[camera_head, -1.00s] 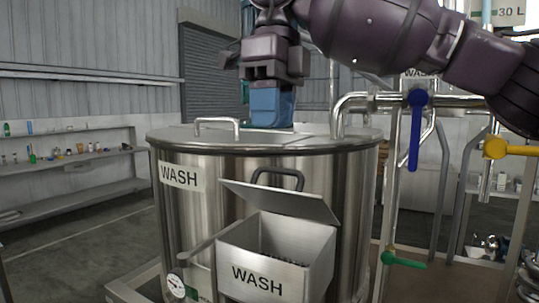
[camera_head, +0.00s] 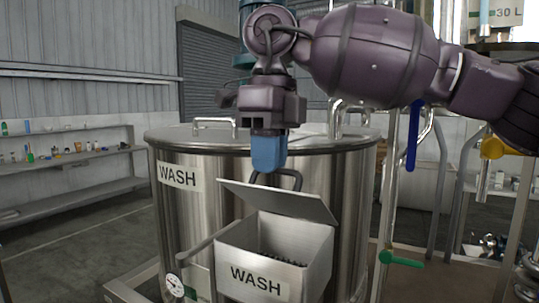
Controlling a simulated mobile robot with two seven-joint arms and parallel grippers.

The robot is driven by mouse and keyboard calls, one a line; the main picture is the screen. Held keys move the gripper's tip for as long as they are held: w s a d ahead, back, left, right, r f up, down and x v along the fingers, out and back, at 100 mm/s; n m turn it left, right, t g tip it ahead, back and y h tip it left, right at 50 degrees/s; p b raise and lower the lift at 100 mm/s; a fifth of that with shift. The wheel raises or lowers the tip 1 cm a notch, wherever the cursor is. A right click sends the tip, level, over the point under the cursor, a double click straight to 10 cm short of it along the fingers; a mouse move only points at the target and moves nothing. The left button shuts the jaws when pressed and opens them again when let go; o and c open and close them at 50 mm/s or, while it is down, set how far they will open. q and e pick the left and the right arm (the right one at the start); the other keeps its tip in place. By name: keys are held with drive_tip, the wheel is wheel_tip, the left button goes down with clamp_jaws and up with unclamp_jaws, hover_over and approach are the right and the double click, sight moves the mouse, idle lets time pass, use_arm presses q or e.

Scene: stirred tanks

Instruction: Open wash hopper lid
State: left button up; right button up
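The wash hopper (camera_head: 262,272) is a steel box with a WASH label on the front of the tank. Its lid (camera_head: 280,202) stands raised at a slant, and the dark inside of the box shows below it. A dark loop handle (camera_head: 289,178) sits at the lid's upper side. My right gripper (camera_head: 268,158), with blue fingertips, points down just above and behind the handle. Its fingers overlap in this view, so the gap between them is hidden. I cannot tell whether they touch the handle. My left gripper is out of view.
The steel wash tank (camera_head: 180,215), with its own WASH label, fills the middle. Pipes with a blue valve handle (camera_head: 412,140), a yellow one (camera_head: 500,149) and a green one (camera_head: 400,260) stand at the right. Shelves (camera_head: 70,180) line the left wall.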

clamp_jaws()
